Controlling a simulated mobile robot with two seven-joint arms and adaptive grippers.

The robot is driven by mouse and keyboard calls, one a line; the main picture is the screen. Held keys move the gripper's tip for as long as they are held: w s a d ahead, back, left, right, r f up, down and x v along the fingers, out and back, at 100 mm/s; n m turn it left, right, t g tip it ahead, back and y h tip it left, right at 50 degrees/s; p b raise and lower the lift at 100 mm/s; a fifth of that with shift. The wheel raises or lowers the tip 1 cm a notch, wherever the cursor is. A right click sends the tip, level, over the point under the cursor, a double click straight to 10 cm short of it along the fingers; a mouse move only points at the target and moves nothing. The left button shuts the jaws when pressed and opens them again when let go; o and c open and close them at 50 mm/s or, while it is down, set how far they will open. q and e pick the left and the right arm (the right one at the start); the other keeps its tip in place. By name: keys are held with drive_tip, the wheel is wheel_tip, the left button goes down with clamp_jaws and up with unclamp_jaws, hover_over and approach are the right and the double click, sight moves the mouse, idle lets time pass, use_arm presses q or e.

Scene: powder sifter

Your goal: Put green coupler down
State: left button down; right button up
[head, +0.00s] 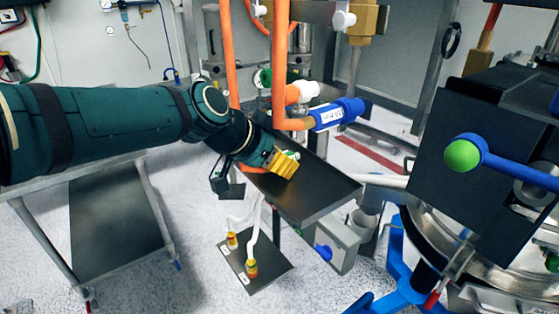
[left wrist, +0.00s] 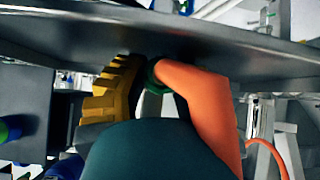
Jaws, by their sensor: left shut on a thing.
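My left gripper (head: 285,163), with yellow finger pads, is at the left part of the black tray (head: 320,205) in the head view. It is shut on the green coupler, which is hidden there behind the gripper. In the left wrist view the green coupler (left wrist: 155,77) shows as a dark green ring on the end of an orange hose (left wrist: 205,110), beside a yellow finger pad (left wrist: 112,95). The tray (left wrist: 240,50) spans the top of that view, close to the coupler. I cannot tell whether they touch. My right gripper is not in view.
A blue labelled coupler (head: 338,113) on an orange hose is just behind the tray. A green fitting (head: 262,78) is farther back. A lower plate (head: 262,283) holds two yellow-red hose ends. The tray's right part is clear. A dark machine box (head: 470,120) stands at right.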

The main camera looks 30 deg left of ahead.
use_arm(q)
drive_tip(key=c, duration=0.8)
unclamp_jaws()
drive_tip(key=shift+o, duration=0.2)
drive_tip(key=shift+s+a+r+p, duration=0.1)
drive_tip(key=shift+s+r+p, duration=0.05)
drive_tip(key=shift+r+p, duration=0.25)
drive_tip(key=p+v, duration=0.1)
drive_tip(key=v, duration=1)
drive_tip(key=shift+s+p, duration=0.15)
drive_tip(key=shift+p, duration=0.15)
drive_tip(key=shift+a+r, duration=0.1)
drive_tip(key=shift+a, duration=0.05)
